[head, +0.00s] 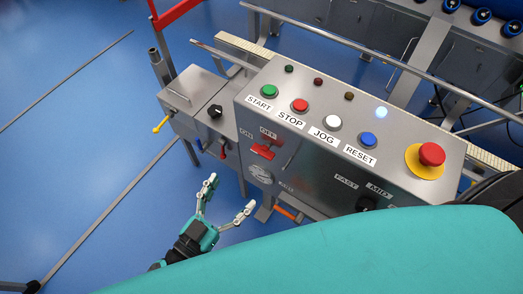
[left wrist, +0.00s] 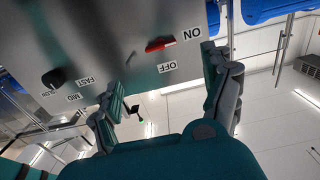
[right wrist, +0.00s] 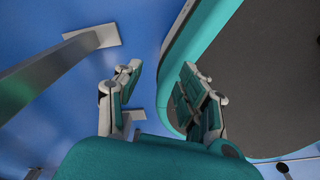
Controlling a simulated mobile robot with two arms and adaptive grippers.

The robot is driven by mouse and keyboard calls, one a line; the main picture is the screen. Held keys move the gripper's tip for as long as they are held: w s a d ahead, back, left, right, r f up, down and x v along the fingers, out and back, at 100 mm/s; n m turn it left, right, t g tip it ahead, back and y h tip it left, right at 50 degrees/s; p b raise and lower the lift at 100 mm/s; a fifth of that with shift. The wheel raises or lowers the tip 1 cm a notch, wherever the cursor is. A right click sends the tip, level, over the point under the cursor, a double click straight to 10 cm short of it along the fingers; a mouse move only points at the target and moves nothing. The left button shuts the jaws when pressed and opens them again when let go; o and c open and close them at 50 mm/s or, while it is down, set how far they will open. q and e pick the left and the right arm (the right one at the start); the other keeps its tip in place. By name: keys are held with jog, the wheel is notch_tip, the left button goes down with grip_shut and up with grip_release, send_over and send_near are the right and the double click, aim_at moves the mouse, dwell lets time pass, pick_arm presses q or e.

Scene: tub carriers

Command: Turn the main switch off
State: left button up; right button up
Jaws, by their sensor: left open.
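The main switch is a red handle (head: 263,150) on the front of the grey control box, with ON and OFF labels above it. In the left wrist view the red handle (left wrist: 160,44) lies between the upside-down ON and OFF labels; I cannot tell which it is set to. My left gripper (head: 231,193) is open and empty, below and left of the switch in the head view, apart from the panel. In its wrist view the fingers (left wrist: 163,80) spread below the handle. My right gripper (right wrist: 160,80) is open and empty, away from the switch.
The panel top (head: 320,110) carries start, stop, jog and reset buttons and a red emergency stop (head: 431,154). A smaller grey box (head: 192,100) with a black knob stands left of it. A dark speed knob (head: 367,203) is at right. Blue floor is free at left.

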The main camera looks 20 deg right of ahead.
aim_at(260, 155)
pick_arm(q)
jog(key=p+x, duration=0.1)
jog(key=x, duration=1.1)
jog(key=shift+w+a, duration=0.1)
jog(key=shift+w+d, duration=0.35)
jog(key=shift+d, duration=0.1)
pick_arm(e)
jog(key=shift+w+a+r, duration=0.15)
jog(key=shift+w+r, duration=0.5)
jog(key=shift+r, duration=0.05)
jog(key=shift+a, duration=0.1)
pick_arm(q)
jog(key=c, duration=1.2)
jog(key=shift+o, duration=0.2)
